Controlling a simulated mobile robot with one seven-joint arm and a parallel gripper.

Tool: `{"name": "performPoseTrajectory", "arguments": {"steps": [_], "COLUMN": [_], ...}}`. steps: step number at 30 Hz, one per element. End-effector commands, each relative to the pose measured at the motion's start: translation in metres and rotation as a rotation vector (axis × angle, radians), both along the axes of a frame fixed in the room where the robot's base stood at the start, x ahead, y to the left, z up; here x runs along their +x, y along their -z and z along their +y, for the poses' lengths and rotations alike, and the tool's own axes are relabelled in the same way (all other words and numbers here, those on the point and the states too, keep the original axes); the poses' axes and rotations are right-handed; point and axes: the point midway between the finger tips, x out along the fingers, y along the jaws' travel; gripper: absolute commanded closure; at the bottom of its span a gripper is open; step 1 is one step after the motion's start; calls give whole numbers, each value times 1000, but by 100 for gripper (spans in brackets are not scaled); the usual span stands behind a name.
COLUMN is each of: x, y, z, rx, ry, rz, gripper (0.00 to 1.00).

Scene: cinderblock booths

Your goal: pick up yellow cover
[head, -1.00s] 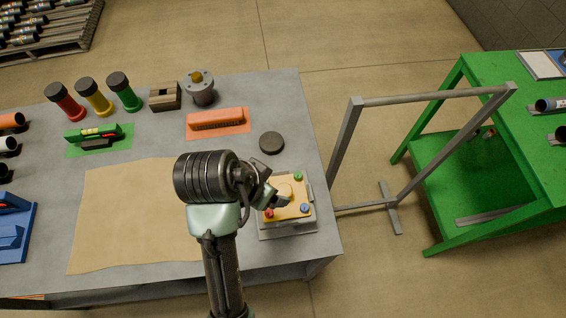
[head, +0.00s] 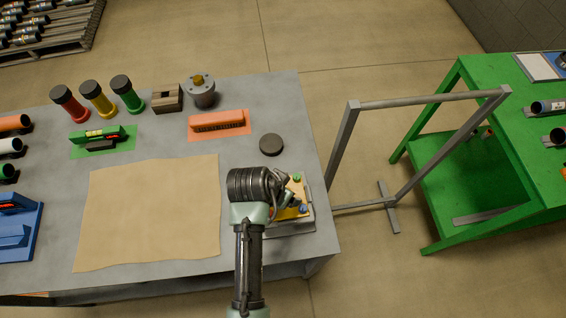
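The yellow cover (head: 302,190) lies on a grey metal base (head: 305,226) at the near right corner of the table. A green knob (head: 297,179) and a blue knob (head: 304,209) show on the cover's right side. My arm and gripper (head: 285,198) are over the left part of the cover and hide much of it, including the red knob's place. The fingers are small and dark against the cover, so I cannot tell whether they are open or touching it.
A grey table (head: 265,95) carries a brown sheet (head: 150,215), an orange brush (head: 218,121), a dark round puck (head: 271,144) and several cylinders at the back. A grey metal frame (head: 430,99) stands to the right, before a green table (head: 490,80).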

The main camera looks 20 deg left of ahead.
Motion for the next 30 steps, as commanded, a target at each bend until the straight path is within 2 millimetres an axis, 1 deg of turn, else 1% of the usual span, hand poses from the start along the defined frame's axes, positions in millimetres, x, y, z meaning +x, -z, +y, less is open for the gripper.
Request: {"name": "performPoseTrajectory", "arguments": {"steps": [5, 8, 12, 17, 18, 19, 30], "x": [0, 0, 0, 0, 0, 0, 0], "y": [0, 0, 0, 0, 0, 0, -1], "z": [0, 0, 0, 0, 0, 0, 0], "rx": [0, 0, 0, 0, 0, 0, 0], "ry": [0, 0, 0, 0, 0, 0, 0], "rz": [0, 0, 0, 0, 0, 0, 0], "gripper": [19, 35, 61, 89, 97, 100, 100]}}
